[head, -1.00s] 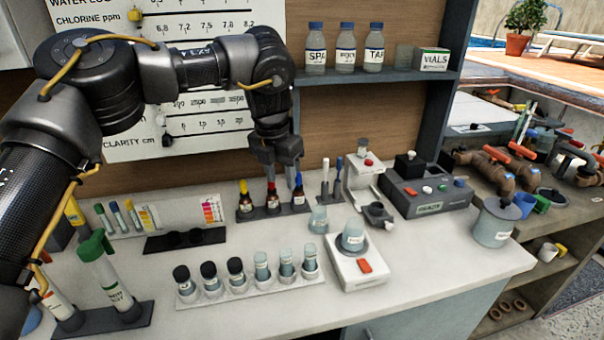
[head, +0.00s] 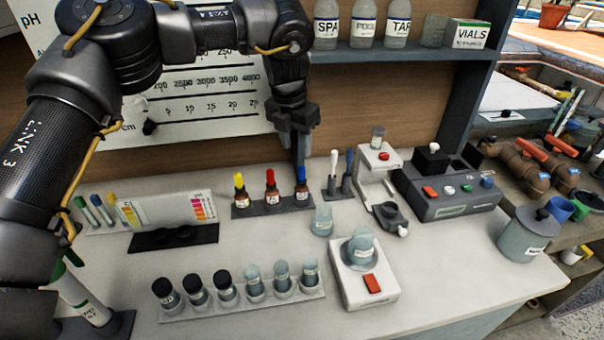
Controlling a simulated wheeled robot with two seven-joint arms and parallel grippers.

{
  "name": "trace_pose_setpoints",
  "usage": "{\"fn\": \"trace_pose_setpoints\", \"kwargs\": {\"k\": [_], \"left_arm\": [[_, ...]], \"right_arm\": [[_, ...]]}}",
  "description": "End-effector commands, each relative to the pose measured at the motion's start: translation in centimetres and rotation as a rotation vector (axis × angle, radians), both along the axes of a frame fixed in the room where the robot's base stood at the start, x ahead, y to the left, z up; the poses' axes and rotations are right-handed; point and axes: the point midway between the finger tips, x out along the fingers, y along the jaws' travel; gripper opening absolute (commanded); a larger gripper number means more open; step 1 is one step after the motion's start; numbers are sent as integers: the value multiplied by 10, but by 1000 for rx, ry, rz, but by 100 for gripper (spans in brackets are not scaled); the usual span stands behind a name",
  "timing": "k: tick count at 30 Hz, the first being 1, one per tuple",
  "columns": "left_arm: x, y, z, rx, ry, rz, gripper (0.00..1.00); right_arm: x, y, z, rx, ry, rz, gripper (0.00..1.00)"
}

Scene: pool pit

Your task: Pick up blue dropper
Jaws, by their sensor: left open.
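The blue dropper (head: 301,175) is the blue top on a small brown bottle (head: 302,193). The bottle stands upright at the right end of a dark rack (head: 242,211). Beside it in the rack are a red dropper (head: 270,178) and a yellow dropper (head: 239,182). My left gripper (head: 299,150) is open and points down just above the blue dropper. A fingertip ends close to the blue top; whether it touches cannot be told. The other finger is partly hidden. My right gripper is not in view.
Two pens (head: 333,163) stand in a holder right of the rack. A beaker (head: 321,220) stands in front, near a white scale (head: 367,285). A vial rack (head: 243,302) is nearer. A wall shelf (head: 390,54) is above right.

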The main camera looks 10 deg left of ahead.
Motion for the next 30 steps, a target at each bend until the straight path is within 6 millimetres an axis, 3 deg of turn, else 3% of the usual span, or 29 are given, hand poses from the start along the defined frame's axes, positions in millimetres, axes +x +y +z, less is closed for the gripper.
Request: {"fn": "trace_pose_setpoints", "kwargs": {"k": [3, 5, 12, 15, 24, 30], "left_arm": [[3, 0, -21, 2, 7, 4, 43], [4, 0, -28, 2, 6, 4, 43], [6, -1, -37, 1, 4, 4, 43], [6, -3, -43, 1, 6, 4, 43], [9, -9, -83, 1, 6, 6, 43], [10, -9, -89, 1, 5, 5, 43]], "right_arm": [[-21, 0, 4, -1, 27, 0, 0], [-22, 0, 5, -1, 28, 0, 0], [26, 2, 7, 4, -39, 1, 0], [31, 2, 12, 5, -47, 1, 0], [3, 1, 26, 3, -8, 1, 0], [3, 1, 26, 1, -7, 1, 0]]}}
